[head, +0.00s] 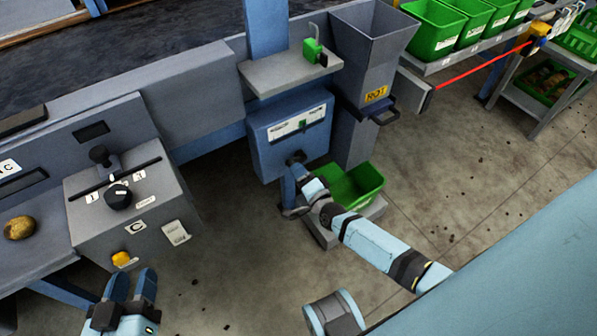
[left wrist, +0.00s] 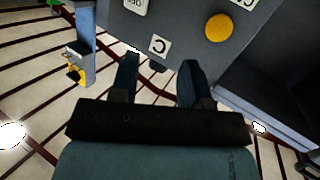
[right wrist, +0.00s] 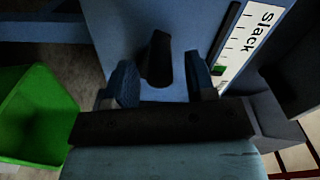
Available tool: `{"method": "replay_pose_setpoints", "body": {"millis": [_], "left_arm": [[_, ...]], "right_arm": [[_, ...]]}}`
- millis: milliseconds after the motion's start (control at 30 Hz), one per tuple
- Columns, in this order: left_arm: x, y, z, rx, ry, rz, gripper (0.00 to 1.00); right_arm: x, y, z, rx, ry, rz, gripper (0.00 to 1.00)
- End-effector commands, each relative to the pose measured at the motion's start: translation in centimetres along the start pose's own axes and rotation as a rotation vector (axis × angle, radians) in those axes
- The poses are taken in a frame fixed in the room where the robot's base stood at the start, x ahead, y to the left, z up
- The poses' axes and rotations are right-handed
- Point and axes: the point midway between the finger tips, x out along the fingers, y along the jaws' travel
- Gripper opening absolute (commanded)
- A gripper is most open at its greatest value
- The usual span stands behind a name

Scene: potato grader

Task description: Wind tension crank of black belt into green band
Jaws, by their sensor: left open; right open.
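The blue tension box (head: 262,150) carries a white gauge strip (head: 285,131) with a small green band (head: 302,124). The strip also shows in the right wrist view (right wrist: 247,43), reading "Slack" at one end; I cannot make out a pointer. A black crank handle (right wrist: 157,60) sticks out from the box front. My right gripper (right wrist: 161,78) is open, its fingers on either side of the handle; I cannot tell if they touch it. In the head view this gripper (head: 298,182) partly hides the crank. My left gripper (head: 133,283) is open and empty, below the grey control box.
The grey control box (head: 165,205) at left has a black knob (head: 118,197) and an orange button (head: 121,259). A potato (head: 19,228) lies on the far-left surface. A grey chute (head: 362,75) stands beside the tension box, above a green crate (head: 370,180).

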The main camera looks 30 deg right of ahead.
Motion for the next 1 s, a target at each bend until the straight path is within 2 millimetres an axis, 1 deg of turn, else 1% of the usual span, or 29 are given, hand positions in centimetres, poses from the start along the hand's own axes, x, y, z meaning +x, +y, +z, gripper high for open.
{"method": "replay_pose_setpoints", "body": {"millis": [67, 167, 200, 400, 500, 600, 700, 833, 1000], "left_arm": [[0.0, -0.1, 0.1, 0.005, -0.020, -0.006, 0.43], [-0.1, -0.5, 0.9, 0.013, -0.061, -0.018, 0.43], [-0.2, -0.7, 1.3, 0.016, -0.081, -0.024, 0.43], [-1.2, -1.7, 3.7, 0.020, -0.184, -0.058, 0.43], [-1.5, -2.0, 4.4, 0.019, -0.215, -0.068, 0.43], [-1.7, -2.2, 4.8, 0.017, -0.236, -0.078, 0.43], [-1.9, -2.3, 5.2, 0.013, -0.250, -0.084, 0.43], [-1.9, -2.2, 5.5, 0.011, -0.257, -0.085, 0.43], [-1.9, -2.2, 5.5, 0.013, -0.256, -0.082, 0.43]], "right_arm": [[-1.4, -0.1, 0.0, 0.000, -0.001, 0.003, 0.51], [-3.6, -0.1, -0.1, -0.002, -0.002, 0.004, 0.51], [-4.6, -0.1, -0.1, -0.002, -0.002, 0.004, 0.51], [-9.1, -0.1, -0.1, -0.002, -0.001, 0.002, 0.51], [-10.8, -0.1, -0.1, -0.001, -0.001, 0.001, 0.51], [-12.0, -0.1, -0.1, 0.000, -0.001, 0.001, 0.51], [-12.6, -0.1, -0.1, 0.000, 0.000, -0.001, 0.51], [-12.9, -0.1, -0.1, 0.000, 0.001, -0.001, 0.51], [-12.9, -0.1, -0.1, 0.000, 0.001, -0.001, 0.51]]}}
